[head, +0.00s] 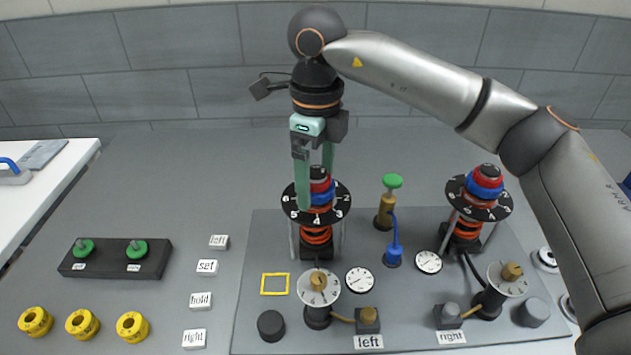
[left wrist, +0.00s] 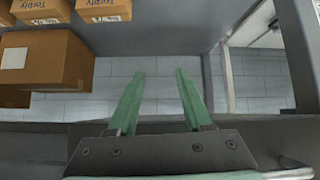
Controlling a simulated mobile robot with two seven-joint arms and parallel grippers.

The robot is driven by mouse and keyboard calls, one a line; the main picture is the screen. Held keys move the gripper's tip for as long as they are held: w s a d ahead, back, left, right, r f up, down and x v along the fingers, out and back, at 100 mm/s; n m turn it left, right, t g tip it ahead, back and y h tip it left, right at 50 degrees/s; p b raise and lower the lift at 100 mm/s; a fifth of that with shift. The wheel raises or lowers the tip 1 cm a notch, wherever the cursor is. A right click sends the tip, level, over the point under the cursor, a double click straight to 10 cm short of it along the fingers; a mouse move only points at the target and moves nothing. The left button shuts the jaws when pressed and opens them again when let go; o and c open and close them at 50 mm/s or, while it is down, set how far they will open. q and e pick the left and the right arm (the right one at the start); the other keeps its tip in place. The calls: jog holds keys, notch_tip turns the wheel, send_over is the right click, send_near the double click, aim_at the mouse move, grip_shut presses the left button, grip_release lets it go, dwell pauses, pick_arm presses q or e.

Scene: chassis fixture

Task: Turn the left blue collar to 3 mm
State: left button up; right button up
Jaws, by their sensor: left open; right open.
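The left blue collar (head: 324,197) sits on the left upright assembly, with red parts above it and a black numbered disc (head: 338,212) around it. The disc shows white numerals, with 4 and 3 towards the front. My right gripper (head: 316,188) points down from above, its green fingers on either side of the collar stack. It is open; whether a finger touches the collar I cannot tell. The near finger hides the collar's left part. My left gripper (left wrist: 159,76) is open and empty in the left wrist view, away from the fixture.
The right assembly has its own blue collar (head: 484,192). Gauges, knobs and a green-topped plunger (head: 392,182) stand on the grey plate (head: 250,300). Yellow rings (head: 82,323) and a black block (head: 115,262) lie left. Cardboard boxes (left wrist: 50,58) show in the left wrist view.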

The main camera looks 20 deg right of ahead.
jog(key=m, duration=0.5)
jog(key=shift+m, duration=0.4)
jog(key=c, duration=1.3)
jog(key=n, duration=0.4)
jog(key=shift+n, duration=0.3)
jog(key=shift+c, duration=0.2)
jog(key=n, duration=0.4)
jog(key=shift+p, duration=0.4)
jog(key=n, duration=0.8)
jog(key=shift+n+p, duration=0.35)
jog(key=shift+n, duration=0.05)
